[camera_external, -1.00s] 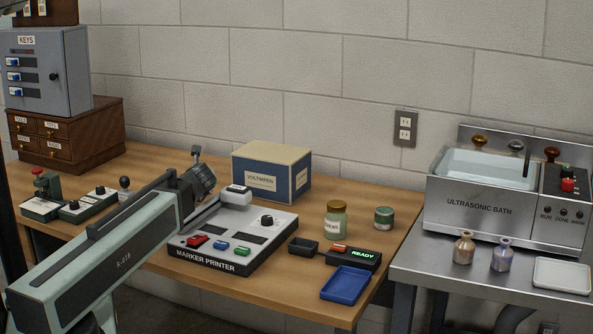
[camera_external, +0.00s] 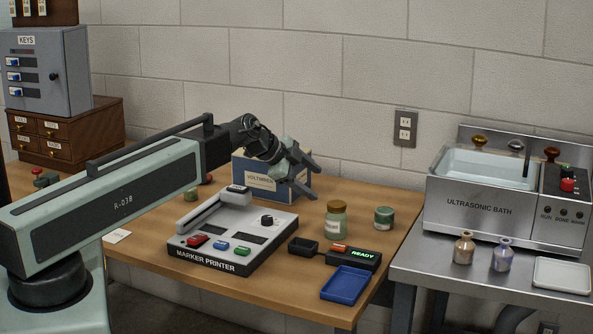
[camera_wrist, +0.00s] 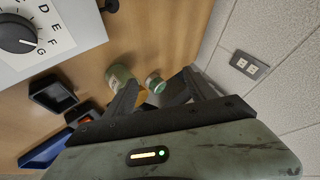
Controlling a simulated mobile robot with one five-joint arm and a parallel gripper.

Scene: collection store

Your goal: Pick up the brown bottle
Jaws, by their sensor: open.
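The brown bottle (camera_external: 464,248) stands upright on the steel table at the right, in front of the ultrasonic bath. A similar bluish-purple bottle (camera_external: 502,255) stands just to its right. My gripper (camera_external: 312,179) is open and empty, in front of the voltmeter box above the wooden bench, well left of the brown bottle. In the wrist view my open fingers (camera_wrist: 158,80) point toward the green jars on the bench. The brown bottle does not show in that view.
A label jar (camera_external: 336,220) and a small green jar (camera_external: 384,217) stand on the bench. The marker printer (camera_external: 222,260), blue tray (camera_external: 347,284) and voltmeter box (camera_external: 302,186) are nearby. A white tray (camera_external: 562,276) and ultrasonic bath (camera_external: 480,208) flank the bottles.

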